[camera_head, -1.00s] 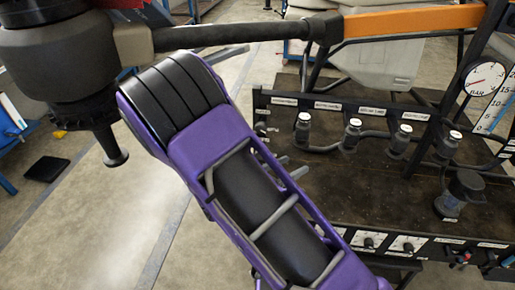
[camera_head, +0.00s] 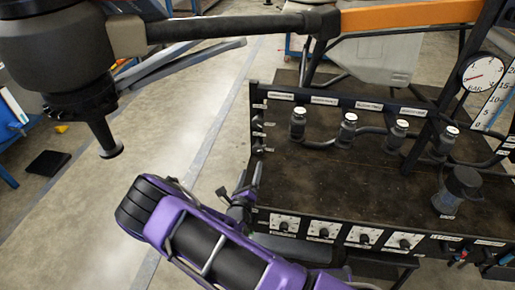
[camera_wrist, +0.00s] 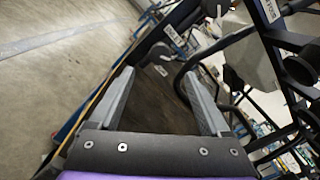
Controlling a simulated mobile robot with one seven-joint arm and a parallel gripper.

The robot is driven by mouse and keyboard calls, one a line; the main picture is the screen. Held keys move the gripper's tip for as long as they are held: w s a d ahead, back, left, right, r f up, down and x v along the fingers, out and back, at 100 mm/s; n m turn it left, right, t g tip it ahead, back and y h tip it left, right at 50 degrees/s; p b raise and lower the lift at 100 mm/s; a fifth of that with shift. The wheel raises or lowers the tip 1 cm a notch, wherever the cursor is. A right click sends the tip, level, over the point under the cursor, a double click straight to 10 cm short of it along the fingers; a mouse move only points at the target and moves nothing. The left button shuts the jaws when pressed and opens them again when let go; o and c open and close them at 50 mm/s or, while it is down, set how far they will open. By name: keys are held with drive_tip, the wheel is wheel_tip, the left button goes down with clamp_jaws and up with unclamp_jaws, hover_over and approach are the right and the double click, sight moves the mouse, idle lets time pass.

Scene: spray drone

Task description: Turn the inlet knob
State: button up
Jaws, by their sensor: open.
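My gripper (camera_head: 241,186) is at the left edge of the black workbench panel, low, with its fingers pointing up in the head view. In the wrist view my gripper (camera_wrist: 159,73) has its two grey fingers wide apart with nothing between them. Several small dial knobs with white faces, one of them a front-left knob (camera_head: 285,225), line the bench's front edge, to the right of my gripper. Several upright capped valves, such as the leftmost valve (camera_head: 298,122), stand along the back pipe.
A drone arm (camera_head: 225,32) with a large motor (camera_head: 55,50) hangs at upper left.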

sight(257, 151)
drive_tip(key=w+d, duration=0.1)
drive_tip(key=w, duration=0.3)
drive_tip(key=w+b, duration=0.1)
drive_tip(key=w, duration=0.3)
drive_tip(key=w+d, duration=0.1)
drive_tip(key=w, duration=0.3)
drive_tip(key=shift+w+d, duration=0.3)
clamp_jaws()
